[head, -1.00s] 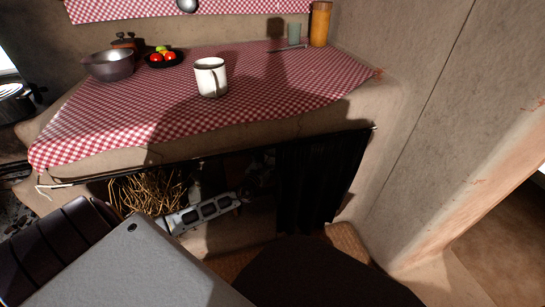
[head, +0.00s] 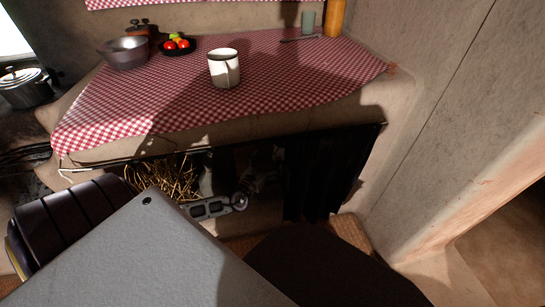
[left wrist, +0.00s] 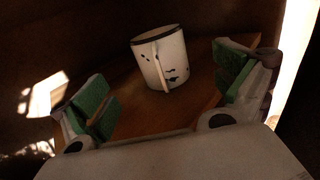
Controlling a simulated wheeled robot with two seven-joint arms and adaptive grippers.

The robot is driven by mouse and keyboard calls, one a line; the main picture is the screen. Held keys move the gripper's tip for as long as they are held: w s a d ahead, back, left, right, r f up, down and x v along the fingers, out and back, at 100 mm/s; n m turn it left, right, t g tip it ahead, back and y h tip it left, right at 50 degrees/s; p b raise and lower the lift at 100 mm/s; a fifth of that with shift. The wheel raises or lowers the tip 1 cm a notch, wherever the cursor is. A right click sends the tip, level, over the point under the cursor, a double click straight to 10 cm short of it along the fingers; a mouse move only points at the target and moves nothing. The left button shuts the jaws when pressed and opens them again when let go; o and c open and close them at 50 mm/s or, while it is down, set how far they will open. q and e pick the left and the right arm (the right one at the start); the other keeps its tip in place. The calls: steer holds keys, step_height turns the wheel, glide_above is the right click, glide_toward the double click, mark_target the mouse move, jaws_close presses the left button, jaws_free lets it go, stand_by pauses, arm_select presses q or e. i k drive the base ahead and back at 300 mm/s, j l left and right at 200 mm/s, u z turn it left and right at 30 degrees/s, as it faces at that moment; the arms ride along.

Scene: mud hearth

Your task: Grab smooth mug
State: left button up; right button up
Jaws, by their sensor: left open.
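A white mug (head: 224,70) with a dark rim stands upright on the red checked cloth in the head view, its handle toward me. My left gripper (head: 240,200) is low in the head view, in front of the dark opening under the counter and well below that mug. In the left wrist view, a pale mug (left wrist: 160,60) with a dark rim and dark patches stands on a brown surface. The open green-padded fingers of my left gripper (left wrist: 165,92) are on either side of it, apart from it. I cannot tell whether both views show the same mug. My right gripper is not visible.
Straw (head: 165,180) and a dark curtain (head: 330,170) are under the counter. A wall (head: 440,100) rises at right.

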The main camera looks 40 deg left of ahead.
mark_target(224, 63)
steer(key=u, duration=1.6)
